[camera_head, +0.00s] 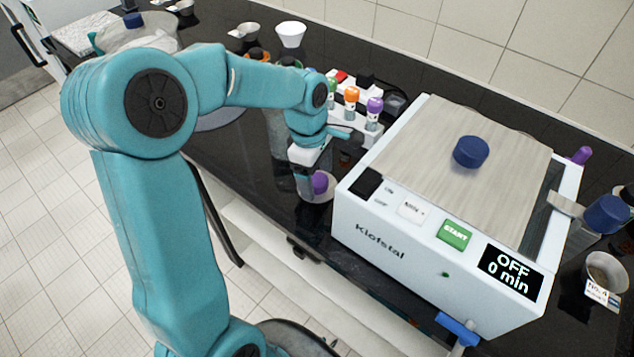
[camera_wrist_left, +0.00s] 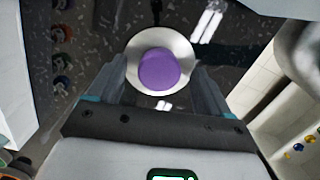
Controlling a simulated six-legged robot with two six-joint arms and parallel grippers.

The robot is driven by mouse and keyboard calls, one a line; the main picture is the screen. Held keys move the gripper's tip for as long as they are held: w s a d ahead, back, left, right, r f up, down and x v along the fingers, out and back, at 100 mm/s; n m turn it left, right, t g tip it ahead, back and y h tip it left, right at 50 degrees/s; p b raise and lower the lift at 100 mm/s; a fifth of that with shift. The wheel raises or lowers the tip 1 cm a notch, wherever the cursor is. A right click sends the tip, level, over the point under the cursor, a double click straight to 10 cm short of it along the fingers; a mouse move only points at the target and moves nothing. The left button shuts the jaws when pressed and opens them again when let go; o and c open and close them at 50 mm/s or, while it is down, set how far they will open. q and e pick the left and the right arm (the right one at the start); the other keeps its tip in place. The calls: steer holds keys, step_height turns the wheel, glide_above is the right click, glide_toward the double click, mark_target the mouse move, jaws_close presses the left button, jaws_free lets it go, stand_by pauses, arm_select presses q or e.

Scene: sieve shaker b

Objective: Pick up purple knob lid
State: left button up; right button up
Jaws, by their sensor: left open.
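The purple knob lid (camera_head: 320,183) is at the near edge of the black counter, just left of the white machine. It has a rounded purple knob on a pale round disc, partly hidden by my gripper in the head view. In the left wrist view the purple knob (camera_wrist_left: 160,70) sits centred on its pale disc. My left gripper (camera_head: 308,188) points down at the lid. In the wrist view its two fingers (camera_wrist_left: 160,80) are apart on either side of the knob, with nothing held; contact cannot be told. My right gripper is not in view.
The white machine (camera_head: 420,255) stands close to the right of the lid, with a blue knob (camera_head: 471,152) on top. A white rack (camera_head: 352,128) with orange-, green- and purple-capped bottles stands behind my gripper. A white bowl (camera_head: 291,34) is farther back.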

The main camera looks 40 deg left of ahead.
mark_target(317, 179)
arm_select(q)
steer(key=c, duration=1.1)
step_height(317, 179, up, 20)
steer(key=shift+r+p, duration=0.1)
steer(key=shift+p, duration=0.9)
